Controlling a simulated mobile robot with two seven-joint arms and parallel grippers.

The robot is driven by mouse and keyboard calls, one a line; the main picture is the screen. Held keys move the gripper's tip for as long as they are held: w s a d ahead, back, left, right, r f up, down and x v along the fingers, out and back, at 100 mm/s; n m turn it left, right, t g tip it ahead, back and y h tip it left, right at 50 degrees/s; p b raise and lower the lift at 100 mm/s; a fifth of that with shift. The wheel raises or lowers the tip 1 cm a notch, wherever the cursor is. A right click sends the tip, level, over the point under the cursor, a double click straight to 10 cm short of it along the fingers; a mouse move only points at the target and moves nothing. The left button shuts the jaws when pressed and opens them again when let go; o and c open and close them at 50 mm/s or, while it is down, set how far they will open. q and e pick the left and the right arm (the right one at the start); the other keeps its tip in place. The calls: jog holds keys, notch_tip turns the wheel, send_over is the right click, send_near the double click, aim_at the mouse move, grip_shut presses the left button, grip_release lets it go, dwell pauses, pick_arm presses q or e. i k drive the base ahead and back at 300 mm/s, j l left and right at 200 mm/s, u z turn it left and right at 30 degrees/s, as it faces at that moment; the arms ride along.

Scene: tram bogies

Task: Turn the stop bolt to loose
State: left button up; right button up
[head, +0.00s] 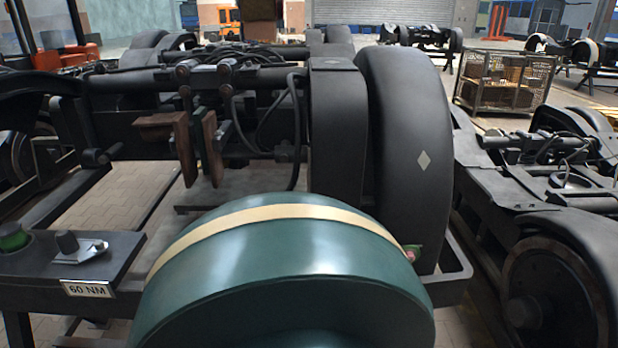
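A dark plate (35,262) at the lower left carries a black upright knob or bolt head (66,242) beside a small silver bracket (88,252). A green-and-black round cap (14,237) sits at the plate's left end. A label (88,289) reading "60 NM" is on the plate's front edge. I cannot tell for sure which of these is the stop bolt, or its turn state. Neither of my grippers is in view.
A large green rounded body (290,260) with a cream band fills the front middle. Behind it stands a black wheel cover (410,150) with a pale diamond. A small green-and-red part (412,254) shows beside it. Another bogie (550,200) stands right; a wire crate (503,82) is behind.

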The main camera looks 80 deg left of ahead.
aim_at(99, 248)
jog(key=i+u, duration=0.1)
jog(key=u, duration=3.95)
jog(key=i+j, duration=0.15)
jog(key=j, duration=0.25)
jog(key=i+j+z, duration=0.1)
jog(key=j, duration=0.35)
